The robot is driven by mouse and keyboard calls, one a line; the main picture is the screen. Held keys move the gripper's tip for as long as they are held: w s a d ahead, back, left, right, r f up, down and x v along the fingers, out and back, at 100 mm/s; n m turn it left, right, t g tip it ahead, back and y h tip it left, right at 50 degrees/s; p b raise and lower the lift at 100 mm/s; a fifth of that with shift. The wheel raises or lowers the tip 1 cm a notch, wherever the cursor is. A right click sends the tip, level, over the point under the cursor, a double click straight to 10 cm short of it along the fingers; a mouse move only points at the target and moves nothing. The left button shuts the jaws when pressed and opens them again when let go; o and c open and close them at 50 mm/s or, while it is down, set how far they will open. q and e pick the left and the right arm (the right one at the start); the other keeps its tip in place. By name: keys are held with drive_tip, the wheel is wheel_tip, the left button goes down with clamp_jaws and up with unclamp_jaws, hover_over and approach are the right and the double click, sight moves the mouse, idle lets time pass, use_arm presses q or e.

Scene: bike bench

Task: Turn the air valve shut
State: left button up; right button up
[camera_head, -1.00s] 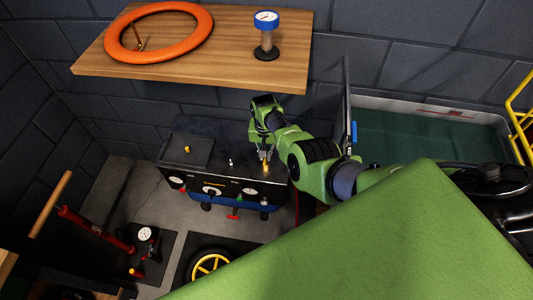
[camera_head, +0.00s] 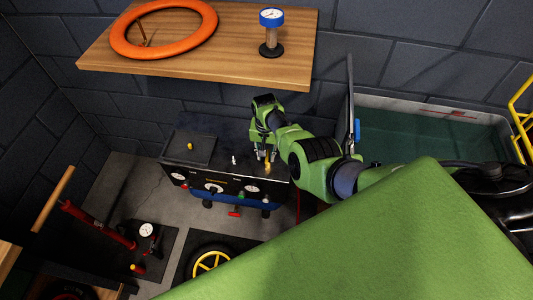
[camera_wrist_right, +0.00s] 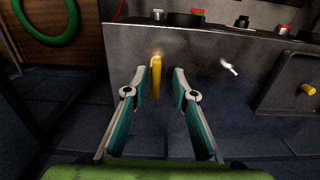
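A black and blue compressor unit (camera_head: 225,160) stands against the back wall, with gauges and knobs on its front. A yellow lever (camera_head: 268,167), which looks like the air valve's handle, stands at the right end of its top. My right gripper (camera_head: 266,154) reaches down over it. In the right wrist view the yellow lever (camera_wrist_right: 156,77) stands between the two fingertips of my right gripper (camera_wrist_right: 159,74), which are open. Gaps show on both sides, wider on the right. My left gripper is in neither view.
A small silver lever (camera_head: 233,160) and a lid with a yellow knob (camera_head: 190,146) are left of the yellow lever. A green basin (camera_head: 425,138) is at right.

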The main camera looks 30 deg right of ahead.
drive_tip(key=shift+w+d+r, duration=0.1)
drive_tip(key=shift+w+r, duration=0.05)
drive_tip(key=shift+r, duration=0.35)
wheel_tip(320, 180, up, 11)
drive_tip(key=shift+a, duration=0.3)
idle(0.4)
